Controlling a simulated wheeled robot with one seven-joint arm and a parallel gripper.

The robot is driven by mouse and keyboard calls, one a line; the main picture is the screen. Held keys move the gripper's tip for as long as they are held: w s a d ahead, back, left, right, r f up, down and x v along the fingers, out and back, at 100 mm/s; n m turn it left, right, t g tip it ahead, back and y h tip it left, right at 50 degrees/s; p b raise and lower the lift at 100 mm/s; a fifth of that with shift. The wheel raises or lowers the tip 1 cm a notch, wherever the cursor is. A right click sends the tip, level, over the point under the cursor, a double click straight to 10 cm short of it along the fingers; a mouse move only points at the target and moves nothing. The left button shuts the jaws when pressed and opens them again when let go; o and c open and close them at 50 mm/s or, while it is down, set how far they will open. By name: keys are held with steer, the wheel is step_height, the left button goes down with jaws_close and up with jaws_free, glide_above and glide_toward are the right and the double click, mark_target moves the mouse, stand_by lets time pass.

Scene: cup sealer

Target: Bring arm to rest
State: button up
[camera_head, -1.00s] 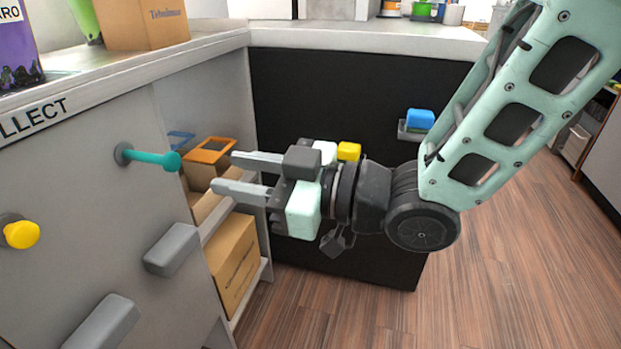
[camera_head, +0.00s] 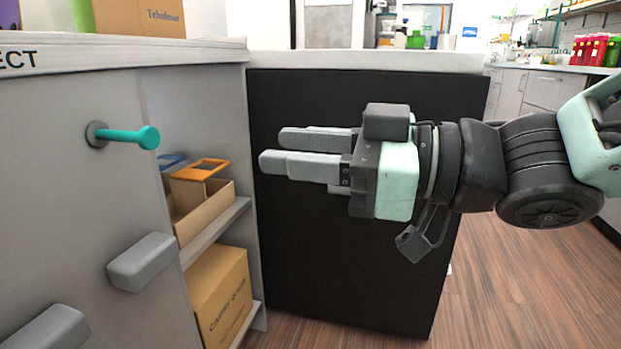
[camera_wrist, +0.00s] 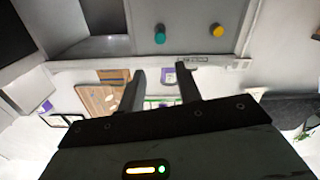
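My gripper (camera_head: 269,150) is held level in mid-air in front of the black panel (camera_head: 290,240), its fingers pointing left toward the grey cabinet. The two fingers are parallel with a gap between them, and nothing is held. In the wrist view the fingers (camera_wrist: 160,72) also stand apart with nothing between them. A teal knob (camera_head: 148,138) sticks out of the cabinet front to the left of the fingertips, clear of them. My forearm runs off to the right edge.
Grey handles (camera_head: 142,262) stick out of the cabinet front. Open shelves hold a cardboard bin with an orange-rimmed item (camera_head: 200,170) and a carton (camera_head: 218,295). The counter (camera_head: 365,62) runs behind and above my gripper. Wooden floor (camera_head: 500,285) is clear at right.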

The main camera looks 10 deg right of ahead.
steer(key=shift+s+d, duration=0.2)
steer(key=shift+d, duration=0.3)
steer(key=w+d+f+m+t+h+p, duration=0.1)
steer(key=w+d+f+m+h, duration=0.15)
steer(key=f+h, duration=0.4)
steer(key=w+d+f+m+h+p, duration=0.1)
steer(key=d+f+m+h, duration=0.3)
steer(key=f, duration=0.3)
steer(key=s+d+f+m+g+h+p, duration=0.1)
steer(key=s+d+f+g+h, duration=0.1)
steer(key=s+f+g+h, duration=0.3)
steer(key=s+d+f+m+g+p, duration=0.1)
steer(key=s+d+f+g, duration=0.1)
steer(key=s, duration=0.6)
step_height(320, 180, up, 38)
steer(key=p, duration=3.8)
steer(key=shift+a+r+g, duration=0.15)
steer(key=shift+g, duration=0.25)
